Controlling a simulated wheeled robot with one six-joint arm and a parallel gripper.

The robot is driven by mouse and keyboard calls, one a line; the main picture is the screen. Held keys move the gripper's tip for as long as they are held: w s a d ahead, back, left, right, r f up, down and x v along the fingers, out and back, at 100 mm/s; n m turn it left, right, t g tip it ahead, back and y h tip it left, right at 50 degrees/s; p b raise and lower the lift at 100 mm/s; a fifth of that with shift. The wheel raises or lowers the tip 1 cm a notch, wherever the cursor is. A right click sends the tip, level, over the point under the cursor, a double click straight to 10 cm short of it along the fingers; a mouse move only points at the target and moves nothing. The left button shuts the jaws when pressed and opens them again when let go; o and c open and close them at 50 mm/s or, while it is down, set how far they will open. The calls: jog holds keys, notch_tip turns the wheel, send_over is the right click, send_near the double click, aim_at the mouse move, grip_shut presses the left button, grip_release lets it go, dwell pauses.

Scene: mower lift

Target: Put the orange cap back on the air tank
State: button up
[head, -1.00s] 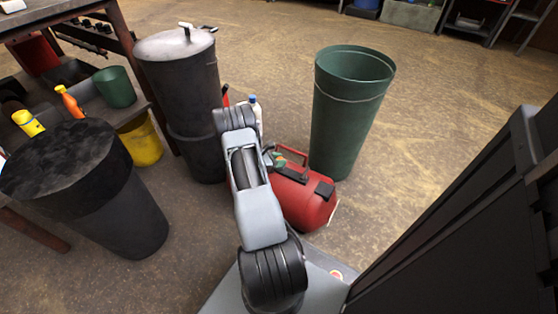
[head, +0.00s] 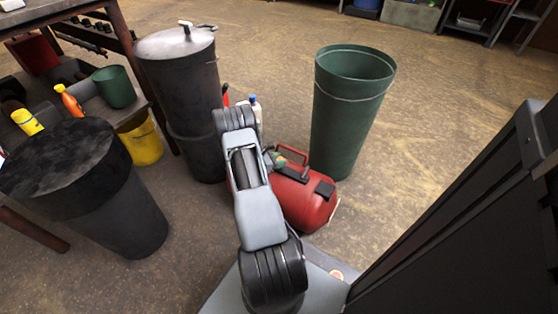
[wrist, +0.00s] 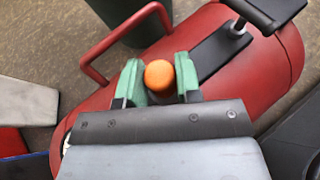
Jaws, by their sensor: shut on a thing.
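The red air tank (head: 303,204) lies on its side on the floor, just beyond my arm in the head view. In the wrist view the tank (wrist: 277,62) fills much of the picture, with its red handle (wrist: 124,42) at the upper left. My gripper (wrist: 159,78) has green fingers and is shut on the orange cap (wrist: 159,75), which shows as a round top between them. The cap is over or near the tank's body; I cannot tell whether it touches the tank. The spot beneath the cap is hidden by the gripper. In the head view my arm hides most of the gripper.
A tall green bin (head: 350,115) stands just behind the tank. Dark drums (head: 182,90) and (head: 95,195) stand at the left, near a bench with bottles. A white bottle with a blue cap (head: 254,108) stands behind my arm. Open floor (head: 450,110) lies right of the green bin.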

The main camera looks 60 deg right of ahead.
jog(key=shift+f, duration=0.35)
jog(key=o, duration=0.7)
jog(key=shift+c, duration=0.2)
jog(key=p+v, duration=0.3)
jog(key=v, duration=0.8)
jog(key=shift+r, duration=0.1)
dwell(0.3)
